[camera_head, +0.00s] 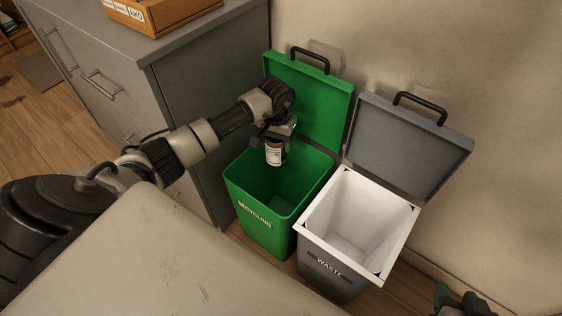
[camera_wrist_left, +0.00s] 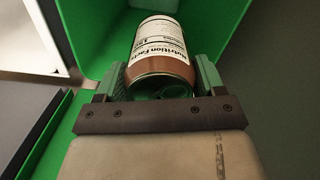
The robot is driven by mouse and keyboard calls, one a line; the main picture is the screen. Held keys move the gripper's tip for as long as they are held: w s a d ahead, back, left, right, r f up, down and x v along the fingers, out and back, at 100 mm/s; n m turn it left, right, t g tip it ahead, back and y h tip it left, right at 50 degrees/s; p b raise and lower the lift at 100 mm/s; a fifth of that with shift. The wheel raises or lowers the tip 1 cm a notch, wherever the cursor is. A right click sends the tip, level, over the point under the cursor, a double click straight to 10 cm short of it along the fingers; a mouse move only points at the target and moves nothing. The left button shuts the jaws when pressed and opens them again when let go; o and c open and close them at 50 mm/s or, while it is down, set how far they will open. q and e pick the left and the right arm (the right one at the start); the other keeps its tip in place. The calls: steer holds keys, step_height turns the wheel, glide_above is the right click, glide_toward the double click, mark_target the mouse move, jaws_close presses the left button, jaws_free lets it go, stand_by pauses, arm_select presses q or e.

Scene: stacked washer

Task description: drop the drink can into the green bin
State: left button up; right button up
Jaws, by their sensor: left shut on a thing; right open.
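The drink can (camera_head: 273,153) is brown with a white label and hangs over the open mouth of the green bin (camera_head: 262,224), marked RECYCLING. My left gripper (camera_head: 275,142) is shut on the can. The left wrist view shows the can (camera_wrist_left: 161,50) between the two fingers of my left gripper (camera_wrist_left: 164,82), with its nutrition label facing the camera. The green bin's wall (camera_wrist_left: 92,30) shows behind it. The bin's lid (camera_head: 310,100) stands open. At the lower right edge, a dark gripper tip (camera_head: 462,302) of my right arm is partly in view.
A grey waste bin (camera_head: 335,275) with a white liner and an open grey lid (camera_head: 410,145) stands just right of the green bin.

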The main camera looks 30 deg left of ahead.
arm_select(q)
steer(key=shift+f, duration=0.1)
arm_select(e)
steer(key=shift+w+a+r+t, duration=0.15)
steer(key=shift+w+r+t, duration=0.05)
steer(key=shift+w+t, duration=0.1)
arm_select(q)
steer(key=o, duration=1.2)
arm_select(e)
steer(key=shift+s, duration=0.1)
arm_select(q)
step_height(320, 180, up, 11)
steer(key=shift+f+p, duration=0.1)
steer(key=shift+p, duration=1.05)
arm_select(e)
steer(key=s+d+f+g+h, duration=0.1)
steer(key=s+d+f+g, duration=0.2)
steer(key=s+g, duration=0.3)
steer(key=shift+s+f+h, duration=0.3)
steer(key=shift+s, duration=0.6)
